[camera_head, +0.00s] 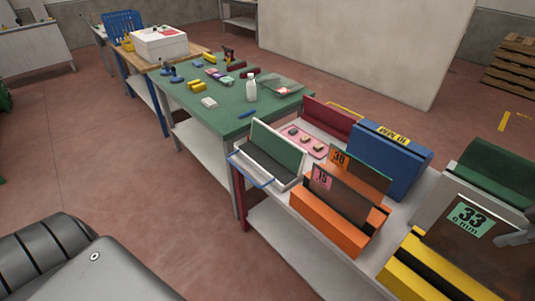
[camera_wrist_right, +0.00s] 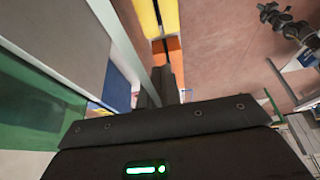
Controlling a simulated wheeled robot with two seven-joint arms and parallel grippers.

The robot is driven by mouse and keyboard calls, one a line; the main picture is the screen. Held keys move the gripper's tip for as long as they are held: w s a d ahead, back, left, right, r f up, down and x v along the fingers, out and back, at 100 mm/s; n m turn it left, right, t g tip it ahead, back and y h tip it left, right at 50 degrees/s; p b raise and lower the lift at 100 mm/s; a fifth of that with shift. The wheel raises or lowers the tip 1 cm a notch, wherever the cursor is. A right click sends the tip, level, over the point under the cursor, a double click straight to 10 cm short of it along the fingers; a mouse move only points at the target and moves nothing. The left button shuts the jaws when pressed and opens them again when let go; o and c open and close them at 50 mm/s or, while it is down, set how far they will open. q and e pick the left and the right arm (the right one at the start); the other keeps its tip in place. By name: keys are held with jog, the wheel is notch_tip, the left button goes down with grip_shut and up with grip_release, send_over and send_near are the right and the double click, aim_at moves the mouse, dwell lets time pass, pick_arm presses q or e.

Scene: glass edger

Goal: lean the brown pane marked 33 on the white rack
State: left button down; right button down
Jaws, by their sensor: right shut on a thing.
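The brown pane marked 33 (camera_head: 458,247) is at the right edge of the head view, tilted, with a green "33 6 mm" label. My right gripper (camera_head: 518,239) is at its right side, shut on it. The pane's lower edge is hidden or cut off. Close behind it is a pale grey-white rack with a green face (camera_head: 490,172); I cannot tell whether they touch. Another white rack with a green face (camera_head: 258,163) stands empty at the bench's left end. In the wrist view, my dark right fingers (camera_wrist_right: 160,92) show near the middle. My left gripper is not in view.
A yellow rack (camera_head: 430,268) is in front of pane 33. A blue rack (camera_head: 390,155), a red rack (camera_head: 328,118) and a pink tray (camera_head: 303,141) stand behind. A bottle (camera_head: 251,88) stands on the green table.

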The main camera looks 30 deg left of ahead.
jog(key=s+a+f+m, duration=0.1)
jog(key=s+a, duration=0.2)
jog(key=a, duration=0.3)
jog(key=s+a+f+m+t, duration=0.1)
jog(key=s+a, duration=0.3)
jog(key=a, duration=0.3)
jog(key=s+a+f+m, duration=0.1)
jog(key=s+a+f, duration=0.1)
jog(key=s+a, duration=0.2)
jog(key=a, duration=0.3)
jog(key=shift+a+m+t, duration=0.15)
jog(key=shift+m+t, duration=0.15)
jog(key=shift+m, duration=0.1)
